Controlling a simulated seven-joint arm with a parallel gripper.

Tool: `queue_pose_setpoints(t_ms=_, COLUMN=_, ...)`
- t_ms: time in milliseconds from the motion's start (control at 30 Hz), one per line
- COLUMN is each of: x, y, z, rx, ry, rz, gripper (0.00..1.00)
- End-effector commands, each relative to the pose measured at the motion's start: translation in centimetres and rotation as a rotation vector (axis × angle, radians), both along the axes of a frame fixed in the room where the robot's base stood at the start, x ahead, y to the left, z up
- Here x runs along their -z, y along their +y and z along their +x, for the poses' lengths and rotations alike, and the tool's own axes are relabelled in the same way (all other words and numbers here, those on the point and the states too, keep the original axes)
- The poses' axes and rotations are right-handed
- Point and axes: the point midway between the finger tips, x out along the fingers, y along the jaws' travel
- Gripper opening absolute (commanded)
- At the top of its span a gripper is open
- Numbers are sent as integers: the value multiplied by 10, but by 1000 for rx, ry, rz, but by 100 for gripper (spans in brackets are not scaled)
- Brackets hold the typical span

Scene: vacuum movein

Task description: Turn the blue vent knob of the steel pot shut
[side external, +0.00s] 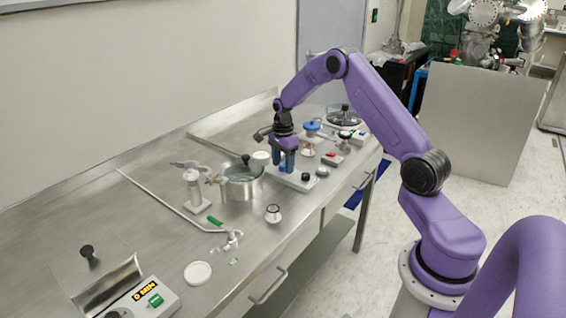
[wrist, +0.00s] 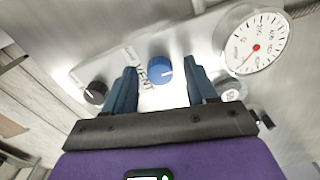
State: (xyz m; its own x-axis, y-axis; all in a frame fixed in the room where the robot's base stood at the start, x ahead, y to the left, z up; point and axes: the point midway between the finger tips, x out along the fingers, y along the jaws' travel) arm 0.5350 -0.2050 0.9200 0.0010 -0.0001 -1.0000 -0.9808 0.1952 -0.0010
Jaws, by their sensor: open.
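In the wrist view the blue vent knob (wrist: 160,70) is round, with a pale pointer mark, beside a label reading VENT. My gripper (wrist: 159,66) is open, with one blue finger on each side of the knob and visible gaps between. I cannot tell how far above the knob the fingertips are. In the side external view my gripper (side external: 284,170) points down over a pale valve plate (side external: 296,184). The blue knob is hidden there behind the fingers. The steel pot (side external: 241,187) stands just left of the plate.
A black knob (wrist: 96,92) is left of my fingers and a dial gauge (wrist: 257,42) with a red needle is right. Several small items crowd the right.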

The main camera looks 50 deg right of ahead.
Motion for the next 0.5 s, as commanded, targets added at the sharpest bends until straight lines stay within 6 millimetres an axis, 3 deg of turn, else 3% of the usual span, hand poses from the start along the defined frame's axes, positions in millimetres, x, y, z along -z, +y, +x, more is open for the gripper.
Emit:
queue_pose_setpoints(t_ms=133, x=0, y=0, z=0, rx=0, ry=0, rz=0, gripper=54)
queue_pose_setpoints(t_ms=300, x=0, y=0, z=0, rx=0, ry=0, rz=0, gripper=0)
queue_pose_setpoints(t_ms=500, x=0, y=0, z=0, rx=-6, ry=0, rz=0, gripper=1)
